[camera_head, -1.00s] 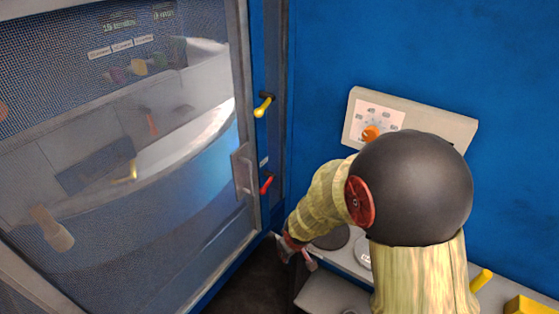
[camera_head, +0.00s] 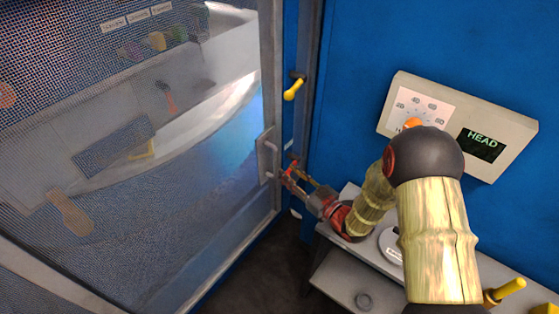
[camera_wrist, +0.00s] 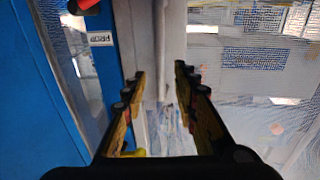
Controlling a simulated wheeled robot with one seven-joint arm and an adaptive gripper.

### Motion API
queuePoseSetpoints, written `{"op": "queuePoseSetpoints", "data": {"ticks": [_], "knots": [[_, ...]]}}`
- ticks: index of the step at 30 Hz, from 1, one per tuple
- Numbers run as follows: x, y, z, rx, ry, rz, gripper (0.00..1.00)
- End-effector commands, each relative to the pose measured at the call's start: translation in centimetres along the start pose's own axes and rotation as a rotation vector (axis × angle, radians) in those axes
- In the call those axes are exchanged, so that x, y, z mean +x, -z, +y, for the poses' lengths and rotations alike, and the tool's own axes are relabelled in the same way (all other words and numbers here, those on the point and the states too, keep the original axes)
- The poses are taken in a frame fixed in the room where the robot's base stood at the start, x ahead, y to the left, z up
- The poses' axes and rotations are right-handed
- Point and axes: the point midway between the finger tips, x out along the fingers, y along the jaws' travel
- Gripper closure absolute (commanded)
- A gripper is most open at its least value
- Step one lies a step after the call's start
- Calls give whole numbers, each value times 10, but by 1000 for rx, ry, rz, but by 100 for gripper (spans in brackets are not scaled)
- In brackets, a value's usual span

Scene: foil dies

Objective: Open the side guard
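The side guard (camera_head: 140,150) is a see-through mesh door in a grey frame, filling the left of the head view and standing shut as far as I can see. Its grey handle (camera_head: 264,156) is a plate with a bar on the right frame edge. My gripper (camera_head: 290,171) is just right of the handle. In the wrist view my gripper (camera_wrist: 160,76) is open, with a pale upright bar (camera_wrist: 160,45) showing between its fingers. I see no clear contact. A red lever (camera_wrist: 85,5) and a small label (camera_wrist: 100,38) are left of the fingers.
A yellow lever (camera_head: 293,88) is on the blue post above my gripper. A control box (camera_head: 480,118) with an orange knob and a display reading HEAD is on the blue wall. A grey ledge (camera_head: 335,273) lies below my arm at right.

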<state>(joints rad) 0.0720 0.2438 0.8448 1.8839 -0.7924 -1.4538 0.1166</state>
Motion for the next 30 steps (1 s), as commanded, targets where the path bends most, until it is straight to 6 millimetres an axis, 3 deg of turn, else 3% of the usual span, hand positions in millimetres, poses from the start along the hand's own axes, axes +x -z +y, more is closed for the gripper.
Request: {"op": "queuePoseSetpoints", "data": {"ticks": [15, 26, 30], "knots": [[68, 0, 0, 1, 1, -2, 71], [75, -1, 0, 2, -2, -3, 71], [75, 0, 0, 2, -2, -2, 77]]}}
